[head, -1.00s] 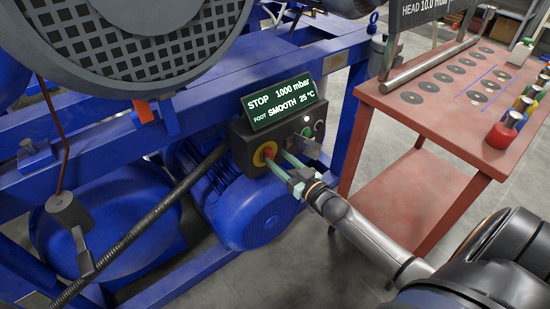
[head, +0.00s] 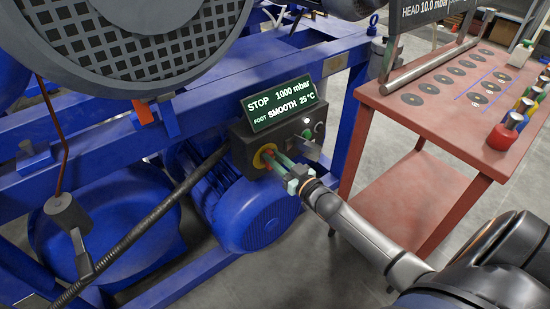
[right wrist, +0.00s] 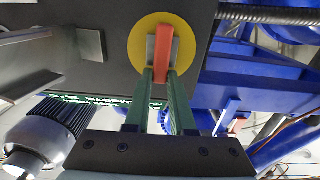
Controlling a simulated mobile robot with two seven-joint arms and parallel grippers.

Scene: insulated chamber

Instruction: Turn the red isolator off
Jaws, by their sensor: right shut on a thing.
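The red isolator is a red handle (right wrist: 162,50) on a round yellow plate (right wrist: 139,43), on the front of a dark control box (head: 243,153). In the head view the yellow plate (head: 259,160) shows at the box's lower left, with the handle largely covered by the fingers. My right gripper (head: 271,157) reaches in from the right. In the right wrist view its green fingers (right wrist: 161,78) are shut on the near end of the red handle, which lies roughly in line with them. My left gripper is in neither view.
A green display (head: 282,103) reading STOP 1000 mbar tops the box. A blue motor (head: 255,212) is below. A red cart (head: 425,110) stands right.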

